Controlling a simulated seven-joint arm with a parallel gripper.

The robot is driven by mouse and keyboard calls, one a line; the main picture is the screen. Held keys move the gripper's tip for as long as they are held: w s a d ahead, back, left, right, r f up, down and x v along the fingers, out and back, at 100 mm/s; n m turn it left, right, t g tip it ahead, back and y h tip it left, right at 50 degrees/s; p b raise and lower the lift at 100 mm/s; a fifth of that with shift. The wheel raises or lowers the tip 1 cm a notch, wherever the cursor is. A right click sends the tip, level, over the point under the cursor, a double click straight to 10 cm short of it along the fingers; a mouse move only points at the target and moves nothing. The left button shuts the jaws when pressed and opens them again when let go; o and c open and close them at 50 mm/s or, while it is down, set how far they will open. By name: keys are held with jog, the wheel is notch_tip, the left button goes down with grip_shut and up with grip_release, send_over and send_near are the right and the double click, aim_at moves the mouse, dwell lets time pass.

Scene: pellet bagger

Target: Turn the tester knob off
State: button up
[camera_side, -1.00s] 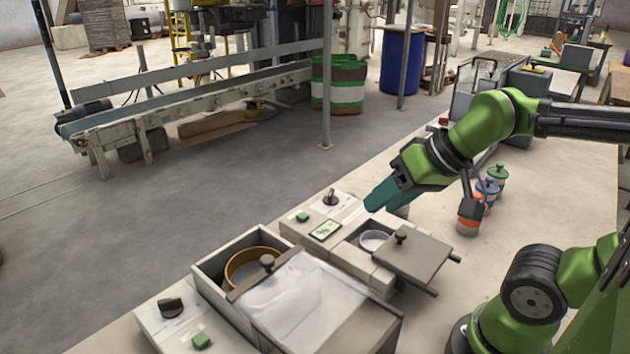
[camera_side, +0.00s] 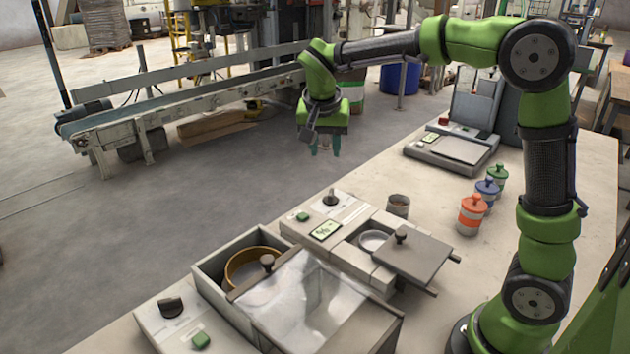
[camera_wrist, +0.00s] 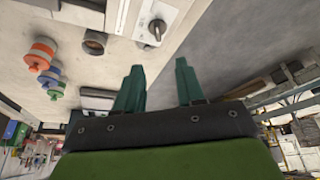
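A knob (camera_side: 331,198) stands on the back panel of a pale unit (camera_side: 292,228) with a green button (camera_side: 302,216) and a small green display (camera_side: 325,230); this unit looks like the tester. The knob (camera_wrist: 157,28) also shows at the top of the wrist view. My gripper (camera_side: 325,152) hangs fingers down, above and behind the tester knob, touching nothing. In the wrist view its teal fingers (camera_wrist: 158,78) are apart with nothing between them.
The tester's grey lid (camera_side: 412,258) is slid aside from a white dish (camera_side: 373,241). A cup (camera_side: 398,205) stands behind. Orange (camera_side: 472,216), blue (camera_side: 487,190) and green (camera_side: 498,175) lidded jars stand right. The front-left box has a clear lid (camera_side: 305,290).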

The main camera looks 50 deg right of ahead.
send_near(330, 194)
jog(key=shift+m, duration=0.4)
jog(key=x, duration=0.8)
jog(key=shift+f, duration=0.25)
grip_shut()
